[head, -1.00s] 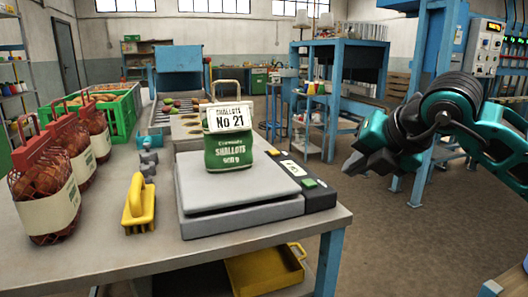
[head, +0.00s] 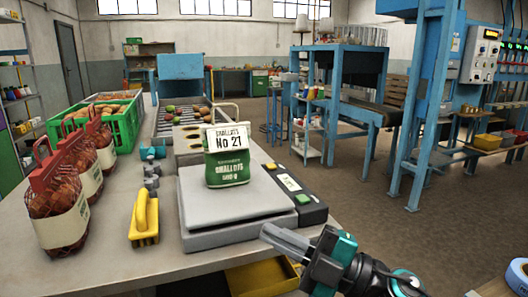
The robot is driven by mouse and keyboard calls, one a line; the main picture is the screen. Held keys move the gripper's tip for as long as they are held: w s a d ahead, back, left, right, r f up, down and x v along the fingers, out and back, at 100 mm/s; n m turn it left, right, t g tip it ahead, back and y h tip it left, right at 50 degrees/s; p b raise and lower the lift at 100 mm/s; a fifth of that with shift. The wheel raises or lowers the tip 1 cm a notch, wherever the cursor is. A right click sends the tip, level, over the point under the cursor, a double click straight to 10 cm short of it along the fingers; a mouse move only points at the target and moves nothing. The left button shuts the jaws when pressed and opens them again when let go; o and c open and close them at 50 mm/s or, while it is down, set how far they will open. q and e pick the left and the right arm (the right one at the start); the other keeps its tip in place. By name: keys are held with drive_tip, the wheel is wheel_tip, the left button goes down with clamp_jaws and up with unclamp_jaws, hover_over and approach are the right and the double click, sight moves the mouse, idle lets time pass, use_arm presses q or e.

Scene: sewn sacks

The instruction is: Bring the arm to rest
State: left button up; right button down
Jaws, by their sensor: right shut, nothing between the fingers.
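My right gripper (head: 283,239) is low in the head view, at the front right corner of the table (head: 110,270). The green and white shallots sack (head: 230,170), tagged No 21, stands upright on the grey scale (head: 215,209). My left gripper is not in view.
A yellow-handled brush (head: 145,218) lies left of the scale. Several red net sacks (head: 61,218) stand at the table's left. A green crate (head: 124,125) is behind them. A yellow bin (head: 262,279) sits below the tabletop. The floor at right is open.

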drive_tip(key=d+f+m+t+h+p, duration=0.3)
drive_tip(key=d+f+m+t+h, duration=0.85)
drive_tip(key=m, duration=0.65)
drive_tip(key=s+d+f+m+g+h, duration=0.2)
drive_tip(key=s+f+m+g+h, duration=0.1)
drive_tip(key=s+f, duration=0.4)
drive_tip(key=s+d+f+m+g+h+p, duration=0.1)
drive_tip(key=s+f+g, duration=0.4)
drive_tip(key=f, duration=0.6)
drive_tip(key=shift+s+d+m+h+p, duration=0.3)
drive_tip(key=shift+s+d+m+h, duration=0.15)
drive_tip(key=shift+s+m+h, duration=0.65)
drive_tip(key=shift+w, duration=0.2)
